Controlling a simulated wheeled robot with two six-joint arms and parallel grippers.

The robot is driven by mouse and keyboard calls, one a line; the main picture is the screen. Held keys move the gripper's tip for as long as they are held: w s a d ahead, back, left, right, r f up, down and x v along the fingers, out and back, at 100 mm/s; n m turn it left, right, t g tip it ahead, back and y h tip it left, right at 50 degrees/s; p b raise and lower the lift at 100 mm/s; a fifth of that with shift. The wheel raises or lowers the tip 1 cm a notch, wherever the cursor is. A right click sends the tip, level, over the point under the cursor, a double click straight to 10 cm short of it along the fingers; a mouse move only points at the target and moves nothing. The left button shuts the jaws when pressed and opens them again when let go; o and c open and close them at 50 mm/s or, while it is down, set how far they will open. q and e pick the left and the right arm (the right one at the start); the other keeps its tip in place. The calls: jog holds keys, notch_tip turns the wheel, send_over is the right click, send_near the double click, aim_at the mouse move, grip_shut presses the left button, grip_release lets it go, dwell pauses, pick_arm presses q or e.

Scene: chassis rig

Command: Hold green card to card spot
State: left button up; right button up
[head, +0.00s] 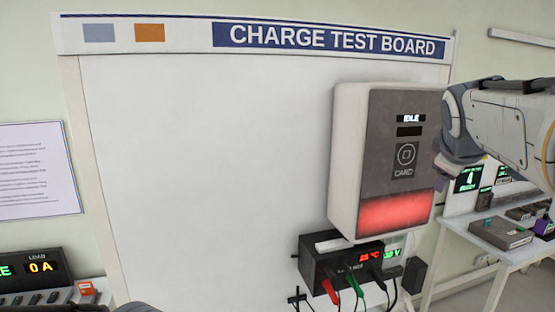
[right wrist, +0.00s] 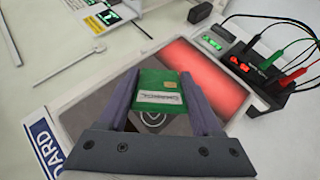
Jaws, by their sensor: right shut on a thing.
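The charger box (head: 386,160) hangs on the white board. Its grey front carries a ring-shaped card spot (head: 404,155) marked CARD, a small display reading IDLE and a glowing red panel (head: 396,212). My right gripper (head: 441,180) is at the right edge of the box front in the head view.
Below the box is a dark meter unit (head: 345,265) with red, green and black leads. A white side table (head: 470,232) with devices stands at the right. Another meter (head: 35,270) is at lower left. The board's left area (head: 200,170) is clear.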

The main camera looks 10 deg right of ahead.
jog(key=shift+w+a+p, duration=0.15)
jog(key=shift+w, duration=1.95)
jog(key=shift+w+a+p, duration=0.15)
jog(key=shift+w, duration=1.95)
jog(key=shift+s, duration=0.1)
jog(key=shift+s+d+b, duration=0.15)
jog(key=shift+s+b, duration=0.1)
jog(key=shift+s, duration=1.3)
jog(key=shift+s+d+b, duration=0.1)
jog(key=shift+s+b, duration=0.1)
jog(key=shift+s, duration=1.35)
jog(key=s+b, duration=0.1)
jog(key=s, duration=0.2)
jog(key=shift+s+d+b, duration=0.15)
jog(key=shift+s+b, duration=0.2)
jog(key=shift+b, duration=0.05)
